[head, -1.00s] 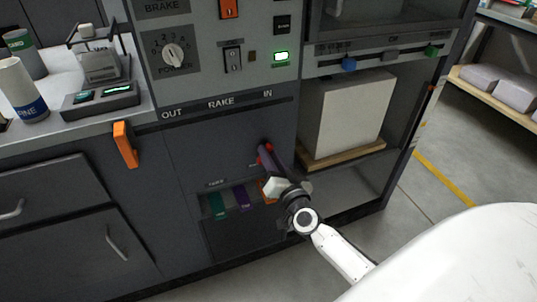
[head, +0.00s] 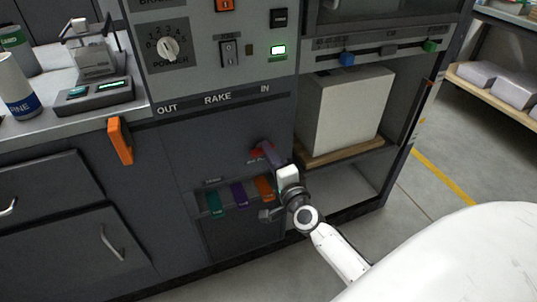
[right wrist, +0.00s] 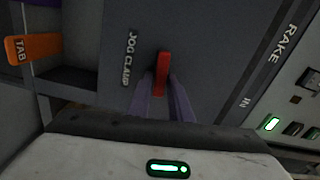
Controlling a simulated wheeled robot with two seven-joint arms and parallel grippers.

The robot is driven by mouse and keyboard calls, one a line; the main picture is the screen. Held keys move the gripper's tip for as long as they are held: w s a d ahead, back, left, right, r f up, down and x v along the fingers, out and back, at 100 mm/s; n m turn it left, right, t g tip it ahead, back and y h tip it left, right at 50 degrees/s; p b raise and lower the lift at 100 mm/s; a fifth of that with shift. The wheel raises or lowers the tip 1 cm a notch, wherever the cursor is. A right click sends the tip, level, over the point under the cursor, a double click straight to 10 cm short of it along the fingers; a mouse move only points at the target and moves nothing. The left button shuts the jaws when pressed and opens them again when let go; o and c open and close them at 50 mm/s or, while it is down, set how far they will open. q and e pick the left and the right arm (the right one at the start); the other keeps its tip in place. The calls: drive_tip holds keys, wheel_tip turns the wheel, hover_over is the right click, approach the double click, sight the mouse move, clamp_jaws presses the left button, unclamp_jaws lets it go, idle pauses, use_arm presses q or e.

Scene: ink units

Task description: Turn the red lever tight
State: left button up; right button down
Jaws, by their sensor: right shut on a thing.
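The red lever (head: 256,153) is on the dark front panel under the RAKE "IN" mark. In the right wrist view the lever (right wrist: 163,70) stands beside the JOG CLAMP label, between my two purple-grey fingers. My right gripper (head: 266,149) reaches the panel from the lower right and is shut on the lever; it also shows in the right wrist view (right wrist: 161,90). The fingers cover part of the lever in the head view. My left gripper is not in view.
Green (head: 215,204), purple (head: 239,195) and orange (head: 264,188) tabs hang in a slot just below the lever. An orange handle (head: 120,141) sticks out at the left. An open bay with a pale block (head: 345,108) is to the right.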

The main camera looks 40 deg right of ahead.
drive_tip(key=shift+f+m, duration=0.1)
drive_tip(key=shift+m, duration=0.5)
drive_tip(key=c, duration=1.7)
unclamp_jaws()
drive_tip(key=shift+s, duration=0.1)
drive_tip(key=v, duration=1)
drive_tip(key=shift+s, duration=0.1)
